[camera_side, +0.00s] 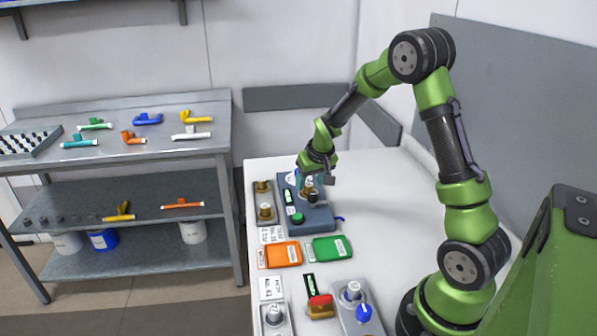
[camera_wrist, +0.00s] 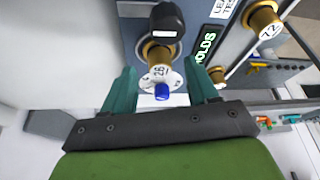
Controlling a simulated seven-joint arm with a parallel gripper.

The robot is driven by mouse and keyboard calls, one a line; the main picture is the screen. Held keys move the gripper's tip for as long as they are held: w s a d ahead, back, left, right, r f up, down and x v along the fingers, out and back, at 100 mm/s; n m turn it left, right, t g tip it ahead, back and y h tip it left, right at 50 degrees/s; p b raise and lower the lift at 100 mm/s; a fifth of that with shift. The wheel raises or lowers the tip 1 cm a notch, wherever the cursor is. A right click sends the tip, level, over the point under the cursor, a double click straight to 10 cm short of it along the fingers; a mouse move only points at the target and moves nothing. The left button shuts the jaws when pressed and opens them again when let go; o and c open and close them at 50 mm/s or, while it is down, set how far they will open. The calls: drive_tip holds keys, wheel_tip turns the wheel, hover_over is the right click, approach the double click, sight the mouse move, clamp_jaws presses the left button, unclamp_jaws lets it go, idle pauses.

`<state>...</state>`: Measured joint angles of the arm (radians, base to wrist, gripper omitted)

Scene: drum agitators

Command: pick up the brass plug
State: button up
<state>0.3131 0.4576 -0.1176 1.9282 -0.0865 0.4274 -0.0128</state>
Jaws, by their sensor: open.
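Several brass pieces are in view, and I cannot tell which one is the brass plug. In the wrist view, one brass piece (camera_wrist: 157,52) sits under a black cap, behind a white disc (camera_wrist: 160,76) marked 28 with a blue tip. My gripper (camera_wrist: 160,82) is open, its teal fingers on either side of this disc. Another brass piece marked 72 (camera_wrist: 264,22) stands at upper right. In the side view my gripper (camera_side: 313,178) is low over the blue-grey unit (camera_side: 318,218). Two brass pieces (camera_side: 265,211) stand on a plate to its left.
An orange case (camera_side: 280,254) and a green case (camera_side: 330,247) lie in front of the unit. A grey box with a blue knob (camera_side: 363,312) is nearer. The white table (camera_side: 385,210) is clear to the right. A metal shelf (camera_side: 120,190) stands left.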

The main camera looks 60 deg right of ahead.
drive_tip(key=shift+x, duration=0.95)
drive_tip(key=shift+r, duration=0.1)
clamp_jaws()
drive_tip(key=shift+r, duration=0.1)
